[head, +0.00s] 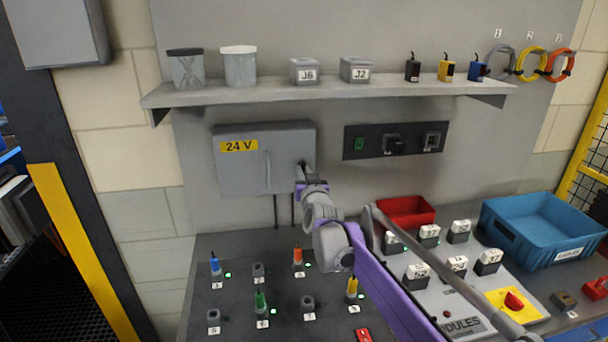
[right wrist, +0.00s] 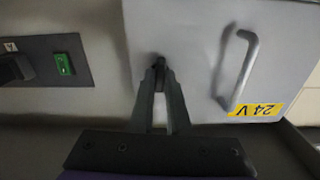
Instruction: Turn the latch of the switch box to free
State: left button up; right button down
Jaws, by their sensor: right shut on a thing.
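The switch box (head: 240,172) is a grey box with a yellow 24 V label, mounted on the wall panel below the shelf. It also fills the upper right of the right wrist view (right wrist: 200,60). Its door has a vertical bar handle (right wrist: 240,70). The latch (right wrist: 159,64) is a small dark knob near the door edge away from the handle. My right gripper (right wrist: 160,80) is shut on the latch, its fingertips on either side of it. In the head view the right gripper (head: 303,172) is at the box's right edge and hides the latch. The left gripper is not in view.
A dark panel (head: 365,151) with a green switch (right wrist: 64,64) is just right of the box. Above is a shelf (head: 330,92) with jars and boxes. Below, a bench (head: 235,290) holds colored plugs, a module board, a red bin (head: 408,204) and a blue crate (head: 590,238).

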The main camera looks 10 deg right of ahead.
jog(key=shift+n, duration=0.7)
jog(key=c, duration=0.9)
grip_release()
jog(key=s+b, duration=0.1)
jog(key=s, duration=1)
jog(key=shift+b, duration=0.3)
jog(key=shift+w, duration=0.1)
jog(key=s+d+f+g+p, duration=0.1)
jog(key=s+f+g, duration=0.3)
jog(key=s+f, duration=0.4)
jog(key=s+d+f+g+p, duration=0.1)
jog(key=s+f+g, duration=0.3)
jog(key=s+f, duration=0.5)
jog(key=s+f+g+p, duration=0.1)
jog(key=s+f+g, duration=0.3)
jog(key=s, duration=1.8)
jog(key=shift+d+f+g, duration=0.15)
jog(key=shift+d+f, duration=0.05)
jog(key=shift+f, duration=0.9)
jog(key=shift+d+f+g, duration=0.15)
jog(key=shift+d+f, duration=0.05)
jog(key=shift+f, duration=0.85)
